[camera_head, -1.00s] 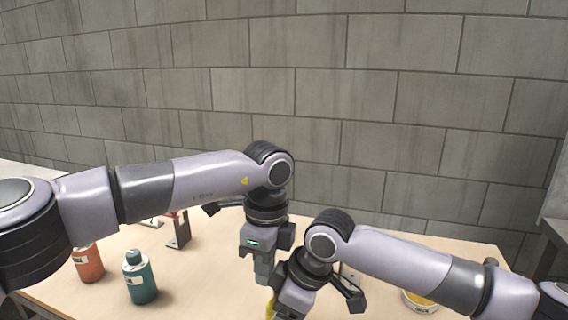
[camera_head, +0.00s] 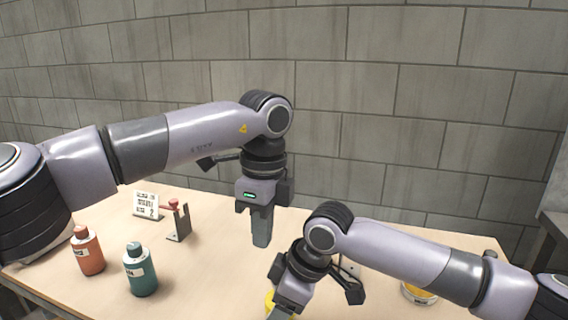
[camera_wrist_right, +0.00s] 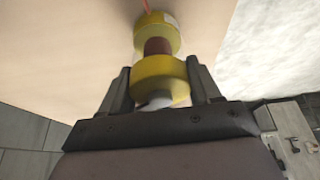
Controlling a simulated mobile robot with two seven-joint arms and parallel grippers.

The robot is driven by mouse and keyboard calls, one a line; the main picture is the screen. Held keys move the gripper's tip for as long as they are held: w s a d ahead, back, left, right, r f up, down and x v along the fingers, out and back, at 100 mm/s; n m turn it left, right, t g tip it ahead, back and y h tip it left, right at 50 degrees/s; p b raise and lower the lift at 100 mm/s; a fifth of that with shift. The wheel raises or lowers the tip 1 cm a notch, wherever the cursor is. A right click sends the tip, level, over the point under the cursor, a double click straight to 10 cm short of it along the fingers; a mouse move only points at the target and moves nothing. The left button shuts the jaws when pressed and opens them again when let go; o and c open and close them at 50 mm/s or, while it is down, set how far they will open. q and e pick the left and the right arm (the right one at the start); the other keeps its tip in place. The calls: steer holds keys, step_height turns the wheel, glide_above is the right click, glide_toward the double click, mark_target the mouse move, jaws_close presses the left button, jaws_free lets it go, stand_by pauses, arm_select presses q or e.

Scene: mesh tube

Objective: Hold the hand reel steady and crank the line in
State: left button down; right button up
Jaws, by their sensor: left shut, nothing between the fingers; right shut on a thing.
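The yellow hand reel (camera_head: 270,301) shows only as a small patch beside my right gripper (camera_head: 279,314) at the bottom of the head view. In the right wrist view the reel (camera_wrist_right: 160,68) has two yellow flanges, a reddish-brown core between them and a pale part low down. My right gripper (camera_wrist_right: 160,88) is shut on it, one finger on each side. A red line (camera_wrist_right: 146,6) runs off past the far flange. My left gripper (camera_head: 261,241) is shut and empty, pointing down above the table, apart from the reel. The reel's crank is not clear.
An orange bottle (camera_head: 88,252) and a teal bottle (camera_head: 141,270) stand at the left of the table (camera_head: 205,270). Behind them are a white sign (camera_head: 147,204) and a metal bracket with a red knob (camera_head: 178,222). A yellow-filled tin (camera_head: 417,295) stands at right, partly behind my arm.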

arm_select(q)
steer(key=shift+s, duration=0.1)
steer(key=s+a+f, duration=0.2)
steer(key=s+f, duration=0.1)
steer(key=f, duration=0.3)
steer(key=shift+s, duration=0.4)
stand_by(0.6)
steer(key=shift+d, duration=0.65)
stand_by(1.0)
steer(key=shift+w, duration=0.35)
steer(key=shift+w+d, duration=0.15)
steer(key=shift+w, duration=0.4)
steer(key=shift+w+d, duration=0.15)
steer(key=shift+w, duration=0.35)
steer(key=shift+w+d, duration=0.3)
